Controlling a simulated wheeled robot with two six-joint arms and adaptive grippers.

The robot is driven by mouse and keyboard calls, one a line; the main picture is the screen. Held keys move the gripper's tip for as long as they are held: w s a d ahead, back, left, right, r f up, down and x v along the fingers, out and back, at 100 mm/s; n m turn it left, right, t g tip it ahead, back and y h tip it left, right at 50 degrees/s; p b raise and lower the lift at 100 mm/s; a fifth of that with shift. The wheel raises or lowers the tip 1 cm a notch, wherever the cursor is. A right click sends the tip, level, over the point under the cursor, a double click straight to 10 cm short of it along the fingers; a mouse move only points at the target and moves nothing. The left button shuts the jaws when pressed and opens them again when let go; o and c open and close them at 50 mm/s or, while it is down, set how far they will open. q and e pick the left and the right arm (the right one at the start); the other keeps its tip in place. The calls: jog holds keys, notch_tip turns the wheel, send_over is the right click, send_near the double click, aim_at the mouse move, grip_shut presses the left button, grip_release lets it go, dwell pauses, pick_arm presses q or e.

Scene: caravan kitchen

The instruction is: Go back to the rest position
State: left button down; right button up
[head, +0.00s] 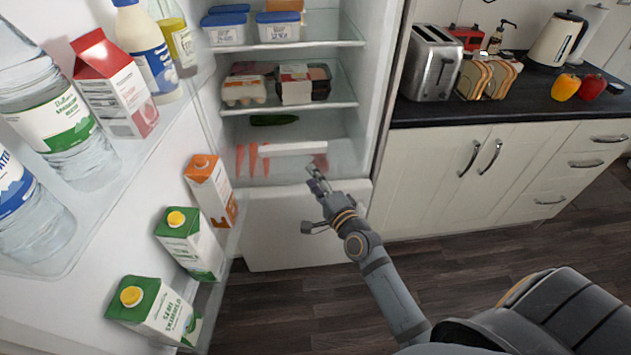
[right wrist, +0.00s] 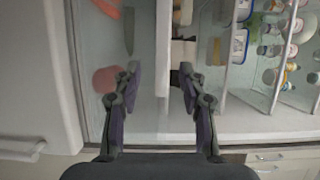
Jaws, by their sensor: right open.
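My right gripper (head: 318,182) is in front of the open fridge's lower part, by the clear drawer (head: 345,155). In the right wrist view the right gripper (right wrist: 160,85) has its two fingers apart with nothing held between them. The fridge shelves and drawer show behind the fingers there. My left gripper is in neither view.
The open fridge door at left holds bottles and cartons, such as a green and white carton (head: 155,312). Fridge shelves hold tubs (head: 278,27) and an egg box (head: 243,90). At right is a counter (head: 520,100) with a toaster (head: 431,62). The wooden floor (head: 285,310) is clear.

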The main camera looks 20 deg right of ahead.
jog(key=shift+s, duration=0.55)
jog(key=shift+d, duration=0.1)
jog(key=s+d+f+n+g+p, duration=0.1)
jog(key=s+f+n+g, duration=0.25)
jog(key=f, duration=0.65)
jog(key=s+d+f+n+g+h+p, duration=0.15)
jog(key=s+f, duration=0.25)
jog(key=f, duration=0.6)
jog(key=s+d+f+n+g+p, duration=0.1)
jog(key=s+f+n+g, duration=0.2)
jog(key=f, duration=0.7)
jog(key=s+d+f+n+g+p, duration=0.1)
jog(key=s+f+n+g, duration=0.2)
jog(key=s, duration=0.8)
jog(key=s+d+f+n+g, duration=0.1)
jog(key=s+f+n+g, duration=0.2)
jog(key=s+f, duration=0.5)
jog(key=s+d+f+n+g+h+p, duration=0.1)
jog(key=s+f, duration=0.5)
jog(key=s, duration=0.8)
jog(key=shift+d+f+n+g+p, duration=0.2)
jog(key=shift+d+n+g+p, duration=0.15)
jog(key=shift+n+g, duration=0.65)
